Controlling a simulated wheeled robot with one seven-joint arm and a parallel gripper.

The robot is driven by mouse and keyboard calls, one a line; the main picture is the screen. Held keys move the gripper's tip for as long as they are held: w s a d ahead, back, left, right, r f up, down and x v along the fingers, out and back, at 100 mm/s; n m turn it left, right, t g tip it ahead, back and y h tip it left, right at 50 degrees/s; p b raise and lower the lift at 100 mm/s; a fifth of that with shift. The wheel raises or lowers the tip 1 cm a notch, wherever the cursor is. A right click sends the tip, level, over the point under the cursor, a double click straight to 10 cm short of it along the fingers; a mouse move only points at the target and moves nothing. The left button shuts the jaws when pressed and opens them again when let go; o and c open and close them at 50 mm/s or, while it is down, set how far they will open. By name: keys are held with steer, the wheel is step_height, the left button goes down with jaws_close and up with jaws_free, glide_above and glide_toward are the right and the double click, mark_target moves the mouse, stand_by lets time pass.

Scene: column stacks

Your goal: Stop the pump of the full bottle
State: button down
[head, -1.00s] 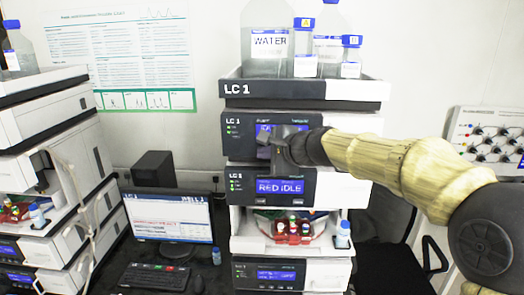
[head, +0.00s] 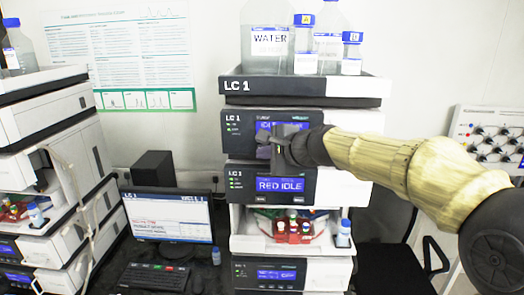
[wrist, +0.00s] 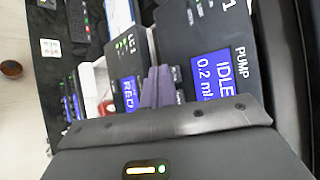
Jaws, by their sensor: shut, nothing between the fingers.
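The large bottle labelled WATER (head: 268,38) stands in the tray (head: 360,90) on top of the stack marked LC 1, and looks filled most of the way. The top module under the tray is the pump (head: 236,122). Its blue display is partly hidden by my gripper (head: 264,138) in the head view. In the wrist view the pump display (wrist: 212,72) reads IDLE and 0.2 mL. My gripper's shut fingers (wrist: 158,84) hold nothing, close in front of the front panels, beside the pump display. I cannot tell whether they touch a panel.
Below the pump is a module with a RED IDLE display (head: 281,184), then an open bay with a red vial rack (head: 293,231). More bottles share the tray. A monitor (head: 168,217) and keyboard (head: 155,275) sit left. Another instrument stack (head: 45,125) stands far left.

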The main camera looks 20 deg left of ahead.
steer(key=s+b, duration=0.1)
steer(key=s, duration=0.1)
steer(key=s+d+b, duration=0.1)
steer(key=s+b, duration=0.1)
steer(key=s, duration=0.1)
steer(key=shift+d, duration=0.1)
stand_by(0.5)
steer(key=shift+w, duration=0.15)
